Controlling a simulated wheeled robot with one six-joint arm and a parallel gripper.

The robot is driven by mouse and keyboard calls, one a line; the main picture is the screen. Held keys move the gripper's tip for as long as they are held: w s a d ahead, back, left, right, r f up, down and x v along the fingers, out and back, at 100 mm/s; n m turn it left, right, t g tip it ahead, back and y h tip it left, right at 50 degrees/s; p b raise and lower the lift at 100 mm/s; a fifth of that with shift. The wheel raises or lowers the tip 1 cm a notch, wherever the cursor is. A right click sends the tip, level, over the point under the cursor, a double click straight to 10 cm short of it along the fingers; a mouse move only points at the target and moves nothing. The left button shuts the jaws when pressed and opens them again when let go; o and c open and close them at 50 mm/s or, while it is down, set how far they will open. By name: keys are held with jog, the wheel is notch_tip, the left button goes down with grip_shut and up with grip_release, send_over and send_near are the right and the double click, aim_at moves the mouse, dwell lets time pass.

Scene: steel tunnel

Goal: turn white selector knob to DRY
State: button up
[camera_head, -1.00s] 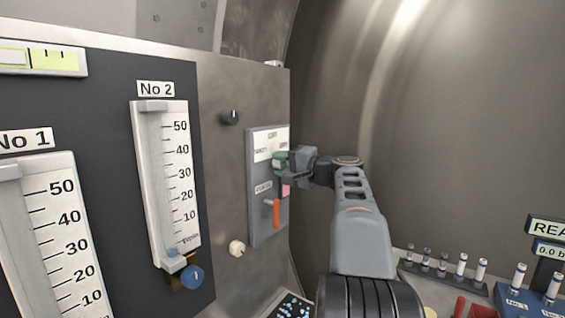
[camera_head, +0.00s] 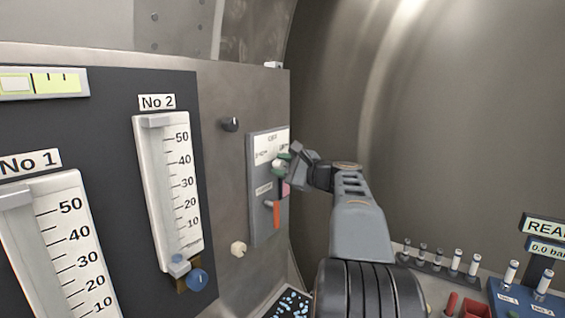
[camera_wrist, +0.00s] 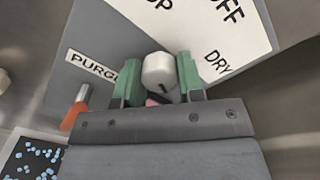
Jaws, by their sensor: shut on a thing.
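The white selector knob (camera_wrist: 159,71) sits between the two green finger pads of my gripper (camera_wrist: 158,82) in the wrist view. My gripper is shut on it. A short dark mark shows on the knob's near face, toward the lower right. Around it on the white label plate (camera_wrist: 210,38) are words ending in "OP" and "FF", with DRY at right; a separate PURGE label (camera_wrist: 91,68) is at left. In the head view the knob (camera_head: 277,164) is small and partly covered by my gripper (camera_head: 281,164), which is tilted against the grey panel (camera_head: 257,222).
An orange-red lever (camera_head: 276,213) hangs just below the knob, with a pink piece (camera_head: 286,189) close by. A black knob (camera_head: 231,124) and a cream knob (camera_head: 238,248) are on the wall to the left. Racked vials (camera_head: 440,256) stand at lower right.

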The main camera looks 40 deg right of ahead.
jog(key=shift+m, duration=0.6)
jog(key=o, duration=0.9)
jog(key=b+v, duration=0.2)
jog(key=v, duration=1.2)
jog(key=shift+w, duration=0.1)
